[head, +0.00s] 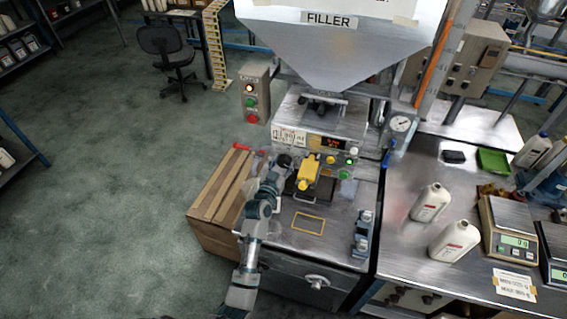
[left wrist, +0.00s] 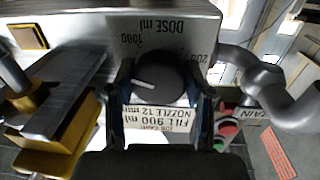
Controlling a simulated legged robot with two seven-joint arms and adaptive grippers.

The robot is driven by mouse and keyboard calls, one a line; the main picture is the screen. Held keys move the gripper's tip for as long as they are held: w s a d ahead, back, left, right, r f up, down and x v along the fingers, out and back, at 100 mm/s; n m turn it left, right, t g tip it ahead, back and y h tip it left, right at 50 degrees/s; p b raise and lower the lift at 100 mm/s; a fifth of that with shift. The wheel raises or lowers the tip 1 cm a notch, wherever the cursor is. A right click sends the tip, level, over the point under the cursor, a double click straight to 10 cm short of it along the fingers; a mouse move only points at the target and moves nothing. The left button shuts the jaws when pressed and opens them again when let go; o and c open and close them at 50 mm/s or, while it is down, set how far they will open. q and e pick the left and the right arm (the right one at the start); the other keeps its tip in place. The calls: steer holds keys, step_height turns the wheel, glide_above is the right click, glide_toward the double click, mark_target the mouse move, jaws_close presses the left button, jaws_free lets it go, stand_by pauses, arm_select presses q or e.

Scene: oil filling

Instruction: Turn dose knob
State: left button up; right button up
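The round black dose knob (left wrist: 158,78) with a white pointer line sits on the panel under the upside-down words "DOSE ml" in the left wrist view. The pointer lies toward the left, on the side of the 1000 mark; a 200 mark is on the right. My left gripper (left wrist: 160,98) has one finger on each side of the knob; I cannot tell whether they press on it. In the head view my left gripper (head: 284,163) is at the left of the filler's front panel (head: 333,150), hiding the knob. My right gripper is not in view.
A label (left wrist: 158,118) reads "FILL 900 ml, NOZZLE 12 mm". A yellow nozzle part (head: 308,175) is right of my left gripper. White bottles (head: 431,202) and scales (head: 508,230) stand on the right bench.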

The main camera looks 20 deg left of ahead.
arm_select(q)
steer(key=shift+n+p, duration=0.4)
steer(key=shift+c, duration=0.2)
steer(key=o, duration=1.2)
steer(key=shift+c, duration=0.2)
steer(key=shift+s, duration=0.15)
steer(key=s+a, duration=0.1)
steer(key=s, duration=1)
steer(key=shift+s, duration=0.3)
